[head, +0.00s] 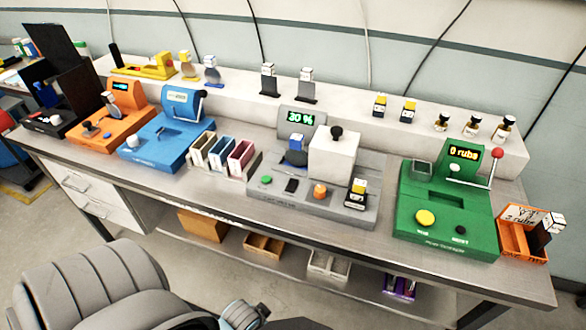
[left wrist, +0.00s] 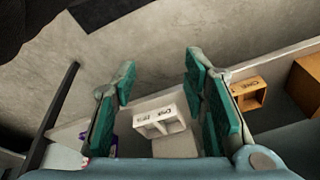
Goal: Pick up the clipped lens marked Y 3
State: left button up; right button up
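A yellow plate with a pale clip block on top (head: 187,65) stands on the raised back ledge, left of a similar blue plate (head: 211,74). Two dark plates with white clip blocks (head: 268,80) (head: 306,85) stand farther right on the ledge. Their markings are too small to read, so I cannot tell which is Y 3. My left gripper (left wrist: 160,75) is open and empty in the left wrist view, its teal-padded fingers apart, over floor and low storage boxes. It is away from the ledge. My right gripper is not in view.
Orange (head: 123,128), blue (head: 165,144), grey (head: 330,205) and green (head: 445,225) devices crowd the bench (head: 85,158). Small slotted trays (head: 222,152) and an orange box (head: 515,247) stand among them. The lower shelf holds boxes, including a white one (head: 328,267). Bare ledge lies between clipped plates.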

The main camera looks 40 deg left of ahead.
pick_arm(q)
notch_tip(320, 180, up, 10)
jog(key=w+t, duration=0.1)
jog(key=w, duration=0.2)
jog(key=w+a+r+n+t+y, duration=0.1)
jog(key=w+a+r+t+y, duration=0.1)
jog(key=w+a+r, duration=0.1)
jog(key=w+a+r+n+t+y, duration=0.2)
jog(key=w+a+r, duration=0.2)
jog(key=r, duration=0.2)
jog(key=w+a+r+n+t+y, duration=0.2)
jog(key=w+a+r, duration=0.1)
jog(key=a+r, duration=0.1)
jog(key=shift+w+a+r+t, duration=0.25)
jog(key=shift+a+t, duration=0.05)
jog(key=shift+t, duration=0.1)
jog(key=t+h, duration=0.1)
jog(key=t, duration=0.6)
send_near(295, 142)
jog(key=shift+m, duration=0.3)
jog(key=p+x, duration=0.2)
jog(key=x, duration=0.7)
jog(key=shift+w+a+r+p, duration=0.1)
jog(key=shift+w+p, duration=0.15)
jog(key=shift+p, duration=0.1)
jog(key=shift+w, duration=0.3)
jog(key=shift+a, duration=0.1)
grip_shut()
